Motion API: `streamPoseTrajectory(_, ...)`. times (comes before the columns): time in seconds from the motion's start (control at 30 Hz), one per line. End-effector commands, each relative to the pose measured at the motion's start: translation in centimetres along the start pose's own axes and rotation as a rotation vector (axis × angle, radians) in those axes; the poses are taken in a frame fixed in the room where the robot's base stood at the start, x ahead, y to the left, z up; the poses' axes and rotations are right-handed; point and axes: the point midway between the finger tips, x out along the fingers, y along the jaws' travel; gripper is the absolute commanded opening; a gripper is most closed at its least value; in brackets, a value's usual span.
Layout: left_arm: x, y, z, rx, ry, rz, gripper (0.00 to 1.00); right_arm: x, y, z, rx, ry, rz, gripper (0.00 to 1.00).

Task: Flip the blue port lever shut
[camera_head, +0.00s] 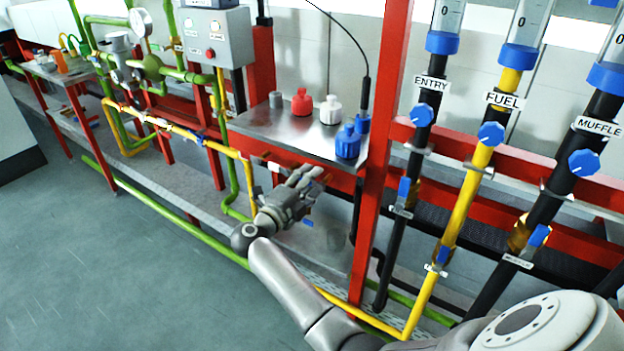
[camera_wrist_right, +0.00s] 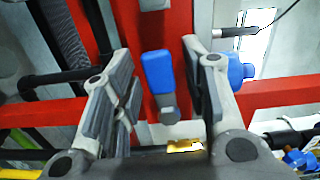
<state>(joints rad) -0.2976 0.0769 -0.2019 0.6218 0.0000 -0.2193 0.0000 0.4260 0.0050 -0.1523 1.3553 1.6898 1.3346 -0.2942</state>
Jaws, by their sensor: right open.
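My right gripper (camera_head: 306,179) is open in the head view, in front of the red frame below the metal shelf. In the right wrist view its fingers (camera_wrist_right: 158,85) stand apart, one on each side of a blue lever (camera_wrist_right: 158,72). The lever sits on a grey stem in front of a red post, with a gap to each finger. In the head view a small blue piece (camera_head: 307,223) shows just under the gripper; I cannot tell if it is the same lever. My left gripper is not in view.
Pipes labelled ENTRY, FUEL and MUFFLE with blue knobs (camera_head: 491,134) stand at right. A red post (camera_head: 378,150) rises beside my right gripper. The metal shelf (camera_head: 262,122) above holds red, white and blue bottles. Yellow and green pipes run at left; open floor (camera_head: 90,270) lies in front.

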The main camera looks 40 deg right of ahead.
Motion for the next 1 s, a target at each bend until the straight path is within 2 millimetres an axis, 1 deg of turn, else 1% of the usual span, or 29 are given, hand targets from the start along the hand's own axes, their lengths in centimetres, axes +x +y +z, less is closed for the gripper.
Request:
streamPoseTrajectory(0.17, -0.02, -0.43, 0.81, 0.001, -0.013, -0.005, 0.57, -0.01, -0.03, 0.01, 0.000, 0.000, 0.000, 0.41)
streamPoseTrajectory(0.4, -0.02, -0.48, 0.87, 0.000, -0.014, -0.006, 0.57, -0.01, -0.01, 0.01, 0.000, 0.000, 0.000, 0.10)
streamPoseTrajectory(0.5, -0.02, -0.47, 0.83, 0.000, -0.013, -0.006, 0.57, -0.01, 0.00, 0.01, 0.000, 0.000, 0.000, 0.00)
streamPoseTrajectory(0.67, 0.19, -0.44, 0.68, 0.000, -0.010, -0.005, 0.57, -0.05, 0.07, 0.04, 0.018, -0.001, 0.002, 0.00)
streamPoseTrajectory(0.83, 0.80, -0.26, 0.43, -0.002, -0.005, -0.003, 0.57, -0.07, -0.10, 0.04, 0.092, -0.001, 0.003, 0.00)
streamPoseTrajectory(1.0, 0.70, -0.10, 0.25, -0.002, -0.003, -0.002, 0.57, -0.05, -0.32, 0.02, 0.101, -0.001, 0.001, 0.00)
